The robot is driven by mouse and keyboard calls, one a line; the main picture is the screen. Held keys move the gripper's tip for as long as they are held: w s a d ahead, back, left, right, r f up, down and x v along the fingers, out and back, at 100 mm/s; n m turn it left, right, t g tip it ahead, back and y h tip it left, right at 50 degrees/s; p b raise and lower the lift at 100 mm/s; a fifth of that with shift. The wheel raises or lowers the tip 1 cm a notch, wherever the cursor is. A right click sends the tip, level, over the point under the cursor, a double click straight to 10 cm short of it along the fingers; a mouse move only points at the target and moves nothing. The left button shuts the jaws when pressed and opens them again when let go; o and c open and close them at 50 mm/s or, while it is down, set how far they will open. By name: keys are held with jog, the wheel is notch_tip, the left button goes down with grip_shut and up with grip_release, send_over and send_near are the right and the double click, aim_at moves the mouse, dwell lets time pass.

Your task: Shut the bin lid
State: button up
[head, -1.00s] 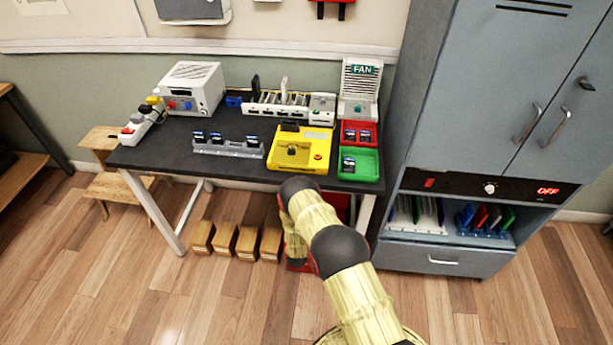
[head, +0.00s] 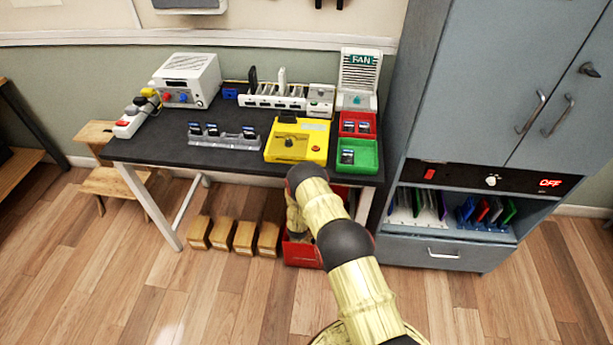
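A red bin (head: 303,252) stands on the floor under the right part of the black table. My arm covers much of it. A red part (head: 341,192) shows higher up behind my arm, below the table edge; it may be the raised lid, but I cannot tell how far open it is. My pale yellow arm reaches over to the bin and bends down at its left side. My gripper is hidden behind my own arm, so its fingers do not show.
Several wooden blocks (head: 221,235) stand left of the bin. The table (head: 165,150) above carries a yellow station (head: 297,141), a green tray (head: 372,159) and a red tray (head: 368,125). A grey cabinet (head: 432,251) stands close on the right. Floor in front is clear.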

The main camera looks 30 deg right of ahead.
jog(key=shift+w, duration=0.1)
jog(key=shift+c, duration=0.9)
jog(key=c, duration=0.4)
